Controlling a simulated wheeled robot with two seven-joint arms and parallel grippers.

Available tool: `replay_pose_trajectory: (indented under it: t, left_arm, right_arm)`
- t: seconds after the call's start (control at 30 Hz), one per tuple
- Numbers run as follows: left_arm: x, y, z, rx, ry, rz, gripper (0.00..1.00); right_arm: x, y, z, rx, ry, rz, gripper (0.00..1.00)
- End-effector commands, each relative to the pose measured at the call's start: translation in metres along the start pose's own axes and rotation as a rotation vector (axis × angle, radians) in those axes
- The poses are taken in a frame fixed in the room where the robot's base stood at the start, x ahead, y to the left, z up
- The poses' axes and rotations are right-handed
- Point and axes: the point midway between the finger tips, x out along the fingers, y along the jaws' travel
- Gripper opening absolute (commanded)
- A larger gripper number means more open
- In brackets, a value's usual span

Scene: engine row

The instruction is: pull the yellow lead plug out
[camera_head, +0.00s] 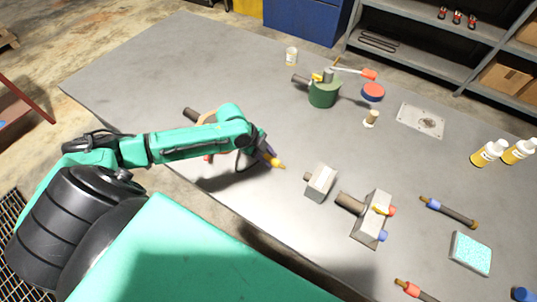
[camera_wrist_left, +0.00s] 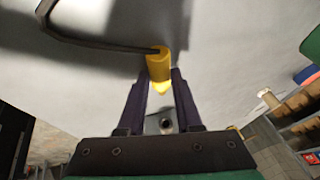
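The yellow lead plug (camera_head: 278,163) is at the fingertips of my left gripper (camera_head: 268,155), above the grey table, with its tip pointing right and down. In the left wrist view the yellow plug (camera_wrist_left: 158,68) sits between the ends of the two dark fingers (camera_wrist_left: 162,76), which are closed on it. A black lead (camera_wrist_left: 95,40) runs from the plug to the left. I see no socket around the plug's tip. A part with a dark end (camera_head: 190,113) and a red bit (camera_head: 208,157) is mostly hidden behind my left arm. My right gripper is not in view.
A grey block (camera_head: 320,183) and a larger block (camera_head: 368,222) with yellow, red and blue pieces lie right of the gripper. A green cylinder (camera_head: 323,95) stands farther back. Loose plugs, bottles (camera_head: 488,153) and a sponge-like pad (camera_head: 470,254) lie at the right. The table's back left is clear.

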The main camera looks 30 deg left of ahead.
Motion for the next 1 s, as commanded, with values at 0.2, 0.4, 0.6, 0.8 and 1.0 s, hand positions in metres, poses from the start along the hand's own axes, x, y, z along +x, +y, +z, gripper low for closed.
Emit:
replay_pose_trajectory:
  t: [0.2, 0.4, 0.6, 0.8, 1.0]
  left_arm:
    - [0.0, 0.0, 0.0, 0.0, 0.0, -0.001, 0.0]
    - [-0.005, -0.002, -0.002, 0.0, 0.0, -0.001, 0.0]
    - [-0.025, -0.008, -0.01, 0.0, 0.0, -0.002, 0.0]
    - [-0.043, -0.013, -0.018, 0.0, 0.0, -0.001, 0.0]
    - [-0.056, -0.017, -0.023, 0.002, 0.0, -0.004, 0.0]
  right_arm:
    - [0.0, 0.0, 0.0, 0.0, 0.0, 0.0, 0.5]
    - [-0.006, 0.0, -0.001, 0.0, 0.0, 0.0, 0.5]
    - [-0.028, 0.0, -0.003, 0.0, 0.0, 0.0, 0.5]
    - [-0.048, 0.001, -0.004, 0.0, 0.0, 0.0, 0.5]
    - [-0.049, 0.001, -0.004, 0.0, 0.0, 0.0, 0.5]
